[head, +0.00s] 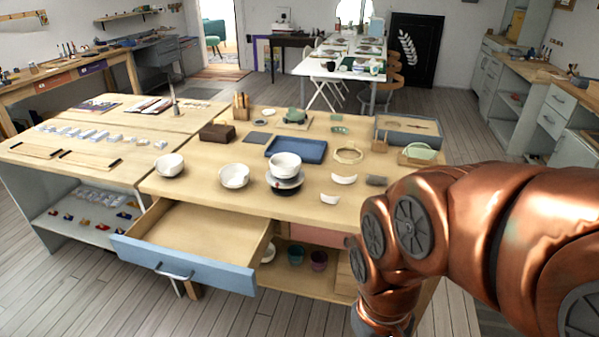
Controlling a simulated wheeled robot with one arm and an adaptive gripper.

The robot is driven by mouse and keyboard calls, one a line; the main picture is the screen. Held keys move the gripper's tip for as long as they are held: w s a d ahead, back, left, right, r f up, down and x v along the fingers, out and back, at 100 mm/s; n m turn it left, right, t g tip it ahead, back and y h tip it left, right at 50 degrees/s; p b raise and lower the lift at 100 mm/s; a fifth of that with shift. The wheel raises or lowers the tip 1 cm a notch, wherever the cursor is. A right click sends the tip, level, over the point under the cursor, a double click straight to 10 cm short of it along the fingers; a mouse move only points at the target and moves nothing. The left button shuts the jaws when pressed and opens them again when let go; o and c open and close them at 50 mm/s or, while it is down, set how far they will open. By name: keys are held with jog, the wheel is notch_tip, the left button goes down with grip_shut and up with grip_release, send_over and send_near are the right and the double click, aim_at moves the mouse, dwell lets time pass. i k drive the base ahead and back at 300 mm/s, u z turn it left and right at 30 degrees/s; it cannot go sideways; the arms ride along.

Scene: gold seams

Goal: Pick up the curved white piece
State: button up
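Two small curved white pieces lie on the near right part of the wooden worktable (215,204) in the head view. One curved white piece (344,179) is a little farther back, and the other (329,199) is closer to the table's front edge. I cannot tell which one the task means. Both lie apart from the bowls. My copper-coloured arm fills the lower right, and its lower end drops to the bottom edge of the picture. My gripper is not in view.
A stacked white bowl (286,163), other white bowls (169,166) (234,176), a blue tray (312,150), a ring-shaped form (348,155) and a grey block (376,181) share the tabletop. An open blue-fronted drawer (184,266) juts out at the front left.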

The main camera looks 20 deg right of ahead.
aim_at(342, 180)
jog(key=u, duration=0.4)
jog(key=i, duration=1.15)
jog(key=z, duration=0.15)
